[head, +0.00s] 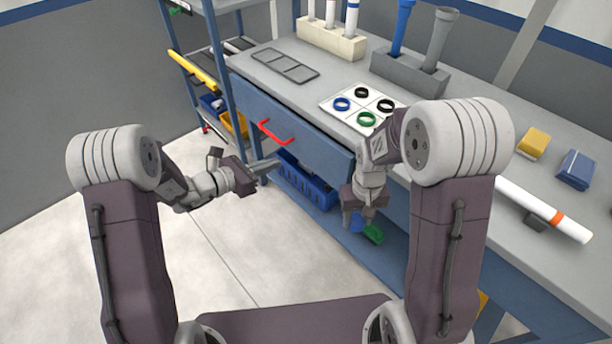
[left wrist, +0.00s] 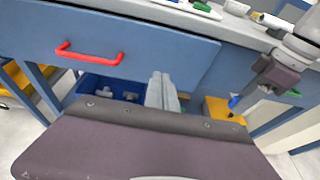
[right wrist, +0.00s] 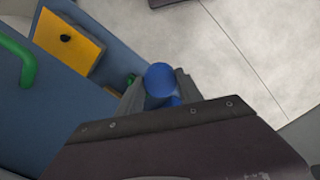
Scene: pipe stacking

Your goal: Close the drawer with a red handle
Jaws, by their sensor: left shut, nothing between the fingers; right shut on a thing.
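The red handle (head: 274,131) is on the blue drawer front (head: 315,150) under the tabletop; it also shows in the left wrist view (left wrist: 90,54). The drawer front looks flush or nearly flush with the bench; I cannot tell whether a small gap remains. My left gripper (head: 274,163) is shut and empty, in front of and below the drawer front, right of the handle in the left wrist view (left wrist: 162,84). My right gripper (head: 350,216) points down, shut on a blue round-ended object (right wrist: 160,80), beside the bench front. Its full shape is hidden.
A green handle (head: 373,233) is close beside the right gripper. A blue bin (head: 308,185) sits below the drawer. The tabletop holds a white ring board (head: 345,103), a grey pipe holder (head: 405,75) and a white pipe (head: 540,209). The floor at left is clear.

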